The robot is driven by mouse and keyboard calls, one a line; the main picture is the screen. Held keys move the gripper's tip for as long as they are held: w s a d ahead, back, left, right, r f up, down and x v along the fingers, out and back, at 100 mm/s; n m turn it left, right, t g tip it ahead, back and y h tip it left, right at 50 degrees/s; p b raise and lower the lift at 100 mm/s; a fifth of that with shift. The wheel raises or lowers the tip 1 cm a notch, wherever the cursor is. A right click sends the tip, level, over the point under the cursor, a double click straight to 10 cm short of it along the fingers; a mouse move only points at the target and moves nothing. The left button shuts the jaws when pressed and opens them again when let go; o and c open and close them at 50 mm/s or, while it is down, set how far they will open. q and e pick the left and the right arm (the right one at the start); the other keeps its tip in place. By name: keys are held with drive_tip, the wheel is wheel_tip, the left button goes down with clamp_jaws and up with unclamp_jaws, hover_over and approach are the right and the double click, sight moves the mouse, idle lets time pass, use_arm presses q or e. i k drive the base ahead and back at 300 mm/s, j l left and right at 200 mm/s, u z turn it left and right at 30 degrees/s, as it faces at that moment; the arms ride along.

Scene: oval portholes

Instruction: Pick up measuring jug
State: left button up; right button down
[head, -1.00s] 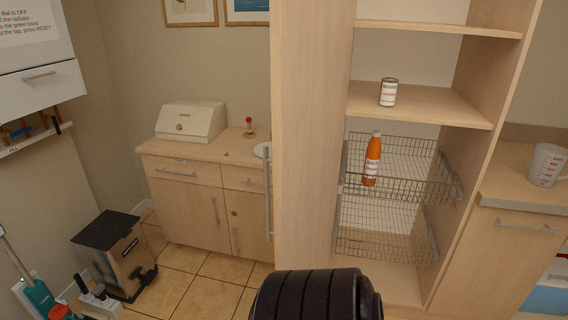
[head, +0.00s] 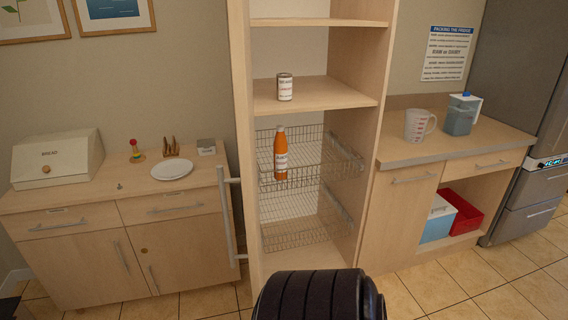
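The measuring jug (head: 417,126) is a clear, whitish cup with red markings and a handle on its right side. It stands upright on the wooden counter (head: 400,157) to the right of the tall open cupboard, near the counter's left end. Neither of my grippers shows in the head view. A dark ribbed part at the bottom centre appears to be mine.
The tall cupboard (head: 366,110) holds a can (head: 285,87) and an orange bottle (head: 281,153) by the wire baskets. A blue-grey container (head: 460,116) stands right of the jug. Below are a blue-white box (head: 438,220) and red bin (head: 463,212). A fridge (head: 525,100) stands far right.

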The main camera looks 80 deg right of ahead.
sight(417, 120)
drive_tip(key=i+z, duration=0.15)
drive_tip(key=z, duration=0.35)
drive_tip(key=i+z, duration=0.2)
drive_tip(key=z, duration=0.3)
drive_tip(key=i+z, duration=0.15)
drive_tip(key=z, duration=0.35)
drive_tip(key=i+j+z, duration=0.1)
drive_tip(key=z, duration=0.35)
drive_tip(key=i+j+z, duration=0.15)
drive_tip(key=z, duration=0.35)
drive_tip(key=i+j+z, duration=0.15)
drive_tip(key=z, duration=0.2)
drive_tip(key=i+j+z, duration=0.15)
drive_tip(key=z, duration=0.15)
drive_tip(key=j+z, duration=0.1)
drive_tip(key=z, duration=0.6)
drive_tip(key=k+l+u, duration=0.1)
drive_tip(key=l+u, duration=0.15)
drive_tip(key=l, duration=1.3)
drive_tip(key=i+l+u, duration=0.2)
drive_tip(key=i+l, duration=0.25)
drive_tip(key=l, duration=0.2)
drive_tip(key=i+l+u, duration=0.2)
drive_tip(key=i+l, duration=0.15)
drive_tip(key=l, duration=0.3)
